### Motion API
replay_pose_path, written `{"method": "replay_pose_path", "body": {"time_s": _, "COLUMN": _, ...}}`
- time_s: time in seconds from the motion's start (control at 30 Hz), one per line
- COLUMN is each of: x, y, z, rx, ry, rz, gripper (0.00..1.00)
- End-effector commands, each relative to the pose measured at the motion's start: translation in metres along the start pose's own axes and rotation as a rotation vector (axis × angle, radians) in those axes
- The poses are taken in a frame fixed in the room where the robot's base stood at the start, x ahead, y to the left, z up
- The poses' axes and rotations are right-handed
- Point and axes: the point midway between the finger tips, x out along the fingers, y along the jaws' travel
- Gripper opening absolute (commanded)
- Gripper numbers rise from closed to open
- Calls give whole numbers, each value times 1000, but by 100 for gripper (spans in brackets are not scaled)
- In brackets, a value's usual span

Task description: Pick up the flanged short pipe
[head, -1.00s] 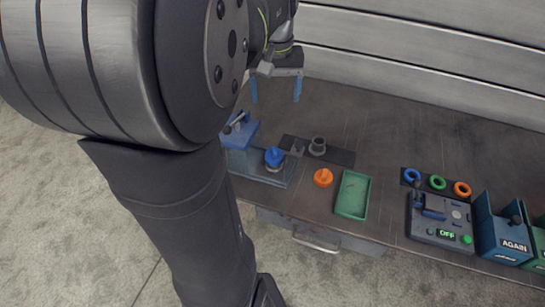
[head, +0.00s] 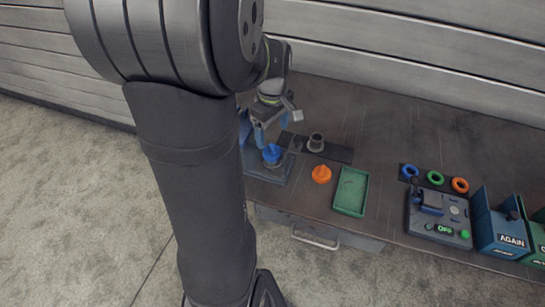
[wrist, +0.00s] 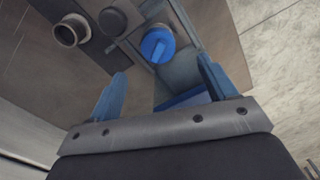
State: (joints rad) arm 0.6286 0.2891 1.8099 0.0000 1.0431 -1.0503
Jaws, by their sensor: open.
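The flanged short pipe (head: 316,143) is a small grey hollow piece standing upright on a dark mat at the back of the bench. It also shows in the wrist view (wrist: 71,31) at the upper left, with its round open top visible. My gripper (head: 271,137) has two blue fingers pointing down, to the left of the pipe and near the blue-knobbed fixture. In the wrist view my gripper (wrist: 165,95) is open with nothing between its fingers, and the pipe lies ahead and left of them.
A blue knob (head: 272,154) tops a fixture beside the mat (head: 338,153). An orange knob-shaped piece (head: 321,174) and a green tray (head: 351,191) are in front. Rings, a control box (head: 437,220) and a blue bin (head: 500,234) stand right. Bare bench (head: 385,120) lies behind.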

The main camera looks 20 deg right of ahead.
Motion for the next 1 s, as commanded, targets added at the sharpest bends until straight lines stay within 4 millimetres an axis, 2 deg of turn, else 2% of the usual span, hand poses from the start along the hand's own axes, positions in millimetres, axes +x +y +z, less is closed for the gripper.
{"method": "replay_pose_path", "body": {"time_s": 0.03, "x": 11, "y": -1, "z": 0, "rx": 0, "ry": -2, "rz": -4, "gripper": 77}}
{"method": "replay_pose_path", "body": {"time_s": 0.13, "x": 28, "y": 0, "z": 0, "rx": 1, "ry": -2, "rz": -3, "gripper": 77}}
{"method": "replay_pose_path", "body": {"time_s": 0.43, "x": 50, "y": 1, "z": 0, "rx": 1, "ry": -1, "rz": -2, "gripper": 77}}
{"method": "replay_pose_path", "body": {"time_s": 0.7, "x": 87, "y": 3, "z": -2, "rx": 1, "ry": -2, "rz": -3, "gripper": 77}}
{"method": "replay_pose_path", "body": {"time_s": 1.0, "x": 94, "y": 4, "z": -2, "rx": 1, "ry": 0, "rz": 0, "gripper": 77}}
